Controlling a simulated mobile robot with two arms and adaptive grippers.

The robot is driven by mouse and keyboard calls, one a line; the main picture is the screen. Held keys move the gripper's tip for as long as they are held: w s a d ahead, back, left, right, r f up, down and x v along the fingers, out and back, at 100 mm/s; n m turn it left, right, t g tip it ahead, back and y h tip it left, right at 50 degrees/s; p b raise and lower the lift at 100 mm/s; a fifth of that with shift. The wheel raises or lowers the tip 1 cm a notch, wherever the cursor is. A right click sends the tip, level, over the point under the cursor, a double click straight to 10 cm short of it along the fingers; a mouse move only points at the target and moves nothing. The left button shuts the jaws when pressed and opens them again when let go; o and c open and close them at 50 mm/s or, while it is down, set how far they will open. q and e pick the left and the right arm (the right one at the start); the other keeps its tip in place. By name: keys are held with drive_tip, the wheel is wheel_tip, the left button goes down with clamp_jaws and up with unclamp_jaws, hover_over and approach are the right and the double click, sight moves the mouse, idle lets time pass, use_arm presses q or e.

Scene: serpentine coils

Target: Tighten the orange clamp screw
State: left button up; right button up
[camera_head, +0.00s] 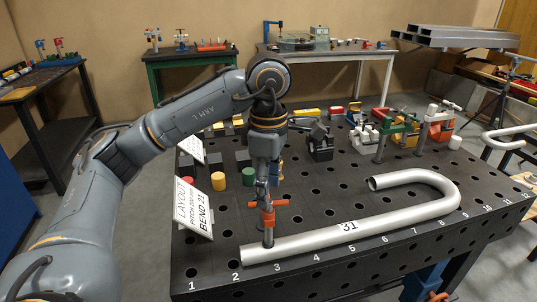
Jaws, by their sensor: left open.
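The orange clamp screw (267,216) has a crossbar handle and a dark shaft. It stands upright at the left end of a bent silver tube marked 31 (330,232), on the black perforated table. My left gripper (263,186) points straight down just above the screw, with its fingers around or near the top of the handle. It is open; contact with the screw cannot be told. The arm hides part of the table behind it. My right gripper does not show.
White layout cards (193,207) stand at the table's left edge, near a yellow cylinder (218,181) and a green one (248,177). The table's middle inside the tube's bend is clear.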

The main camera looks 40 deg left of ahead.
use_arm(q)
wheel_tip(320, 180, up, 9)
drive_tip(key=shift+f, duration=0.15)
idle(0.4)
